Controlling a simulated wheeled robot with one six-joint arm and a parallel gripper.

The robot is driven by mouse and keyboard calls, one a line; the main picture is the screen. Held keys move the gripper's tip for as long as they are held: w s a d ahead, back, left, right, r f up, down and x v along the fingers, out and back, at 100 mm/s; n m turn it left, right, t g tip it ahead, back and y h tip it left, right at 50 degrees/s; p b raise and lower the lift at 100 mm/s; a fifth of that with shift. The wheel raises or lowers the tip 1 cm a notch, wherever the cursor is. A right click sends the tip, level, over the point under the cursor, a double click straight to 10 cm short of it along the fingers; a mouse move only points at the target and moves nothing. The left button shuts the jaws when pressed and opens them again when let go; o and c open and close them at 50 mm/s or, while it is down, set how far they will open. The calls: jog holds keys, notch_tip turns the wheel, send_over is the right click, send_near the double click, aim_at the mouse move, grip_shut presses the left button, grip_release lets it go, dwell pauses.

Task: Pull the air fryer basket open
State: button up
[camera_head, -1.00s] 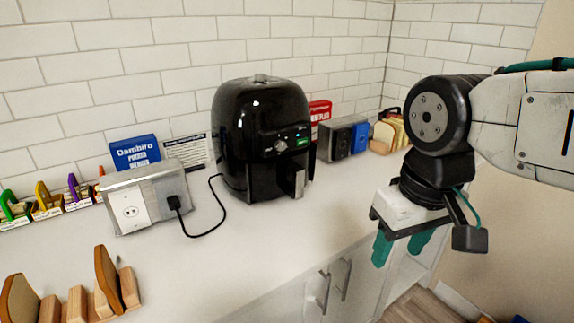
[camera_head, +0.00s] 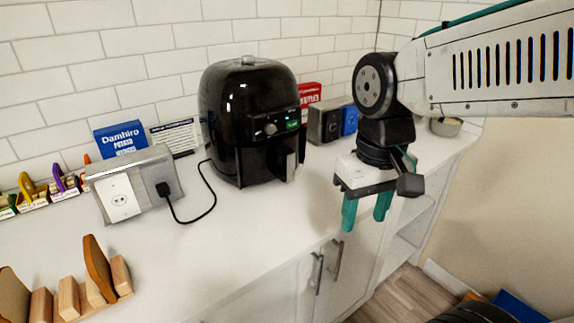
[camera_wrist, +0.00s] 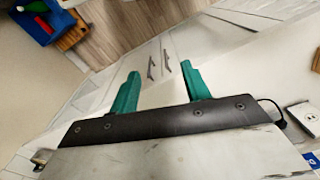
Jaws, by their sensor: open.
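A black air fryer (camera_head: 235,105) stands on the white counter against the tiled wall, left of centre in the head view. Its basket handle (camera_head: 291,166), with a silvery front face, sticks out low on the right front side. The basket looks closed. My gripper (camera_head: 366,212) has two teal fingers pointing down, apart and empty. It is to the right of the air fryer, near the counter's front edge, clear of the handle. In the wrist view my gripper (camera_wrist: 160,85) is open with nothing between the fingers. The air fryer is not visible there.
A metal outlet box (camera_head: 135,185) with a black plug and cord stands left of the air fryer. A blue box (camera_head: 121,142) and a red box (camera_head: 310,95) are behind. Wooden racks (camera_head: 70,290) lie front left. Cabinet handles (camera_head: 336,258) are below the counter edge. The counter before the fryer is clear.

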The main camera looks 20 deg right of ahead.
jog(key=w+f+n+t, duration=0.1)
jog(key=w+f, duration=0.1)
jog(key=w, duration=0.8)
jog(key=w+f+n+t, duration=0.1)
jog(key=w+f, duration=0.1)
jog(key=w, duration=0.8)
notch_tip(320, 180, up, 2)
jog(key=n+t+y, duration=0.1)
jog(key=t, duration=0.1)
send_over(290, 165)
jog(key=s, duration=0.2)
jog(key=x, duration=0.7)
jog(key=shift+d+f, duration=0.15)
jog(key=shift+d, duration=0.2)
grip_shut()
